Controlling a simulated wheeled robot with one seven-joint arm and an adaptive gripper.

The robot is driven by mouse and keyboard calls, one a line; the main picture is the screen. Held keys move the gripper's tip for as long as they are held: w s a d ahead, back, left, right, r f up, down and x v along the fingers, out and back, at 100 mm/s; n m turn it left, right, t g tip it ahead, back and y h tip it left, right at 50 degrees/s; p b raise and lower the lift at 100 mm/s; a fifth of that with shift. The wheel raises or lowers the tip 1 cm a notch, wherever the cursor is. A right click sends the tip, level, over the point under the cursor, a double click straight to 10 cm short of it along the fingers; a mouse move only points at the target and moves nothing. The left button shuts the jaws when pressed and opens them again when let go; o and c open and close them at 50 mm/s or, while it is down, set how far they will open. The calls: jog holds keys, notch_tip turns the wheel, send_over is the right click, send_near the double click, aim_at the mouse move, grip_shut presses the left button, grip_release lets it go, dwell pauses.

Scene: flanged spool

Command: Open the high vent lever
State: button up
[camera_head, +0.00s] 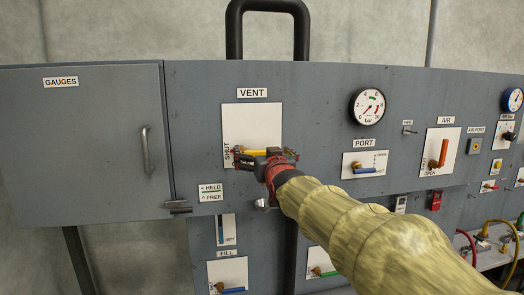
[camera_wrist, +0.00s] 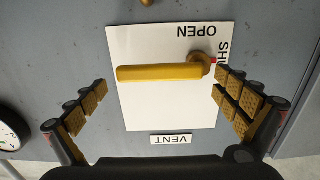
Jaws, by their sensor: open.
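The vent lever (camera_head: 258,152) is a yellow bar on a white plate (camera_head: 251,118) under the VENT label. It lies level, its pivot end at the side marked SHUT. In the wrist view, which is turned upside down, the lever (camera_wrist: 158,73) runs across the plate (camera_wrist: 170,115), with a small red mark by its pivot and OPEN printed above. My gripper (camera_head: 264,156) is in front of the lever, hiding part of it. In the wrist view my gripper (camera_wrist: 161,84) is open, its padded fingers spread beyond the lever's two ends. I see no finger contact with the lever.
A gauges cabinet (camera_head: 85,140) with a vertical handle stands at the left. A HELD/FREE sign (camera_head: 210,192) is below the plate. A pressure gauge (camera_head: 367,106), PORT lever (camera_head: 368,169) and orange AIR lever (camera_head: 443,153) are to the right. A dark pipe (camera_head: 267,8) arches above.

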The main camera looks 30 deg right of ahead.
jog(key=shift+c, duration=0.8)
jog(key=c, duration=1.5)
